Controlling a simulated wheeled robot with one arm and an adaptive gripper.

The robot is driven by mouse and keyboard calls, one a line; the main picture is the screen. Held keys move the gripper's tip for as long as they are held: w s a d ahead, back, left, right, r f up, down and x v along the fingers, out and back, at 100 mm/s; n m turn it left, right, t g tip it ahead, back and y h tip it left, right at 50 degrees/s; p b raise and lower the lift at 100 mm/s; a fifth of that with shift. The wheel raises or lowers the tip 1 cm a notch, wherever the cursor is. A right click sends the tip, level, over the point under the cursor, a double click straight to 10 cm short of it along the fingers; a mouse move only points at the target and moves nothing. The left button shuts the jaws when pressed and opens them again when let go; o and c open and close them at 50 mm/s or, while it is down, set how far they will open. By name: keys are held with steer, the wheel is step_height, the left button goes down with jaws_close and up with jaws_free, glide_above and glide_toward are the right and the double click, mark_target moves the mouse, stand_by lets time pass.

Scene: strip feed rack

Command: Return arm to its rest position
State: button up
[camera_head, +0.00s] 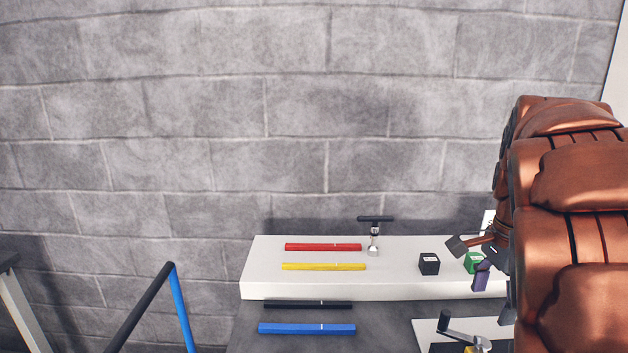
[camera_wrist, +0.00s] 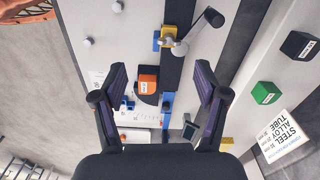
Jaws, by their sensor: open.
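My gripper (camera_wrist: 161,85) is open in the wrist view, its two dark purple fingers apart with nothing held between them. It is above a white board with fittings, and an orange and black block (camera_wrist: 148,82) shows below the gap between the fingers. In the head view my copper-coloured arm fills the right side, and a purple finger shows beside the green cube (camera_head: 473,262). The arm hides the right end of the bench and most of the gripper there.
A white shelf (camera_head: 340,288) bears red (camera_head: 323,247) and yellow (camera_head: 323,267) strips, a T-handled tool (camera_head: 375,238) and a black cube (camera_head: 429,264). Black (camera_head: 308,304) and blue (camera_head: 306,329) strips lie in front. A crank (camera_wrist: 198,30) stands near my fingers.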

steer(key=s+a+f+n+g+p, duration=0.1)
steer(key=s+a+f+n+p, duration=0.1)
steer(key=s+a+f+n, duration=0.2)
steer(key=s+a+f+n+p, duration=0.2)
steer(key=s+a+f+n, duration=0.2)
steer(key=s+a+n, duration=0.7)
steer(key=s+n, duration=0.2)
steer(key=s, duration=0.4)
steer(key=shift+s+a+n+g, duration=0.3)
steer(key=shift+s+n+g, duration=0.05)
steer(key=shift+n+g, duration=0.05)
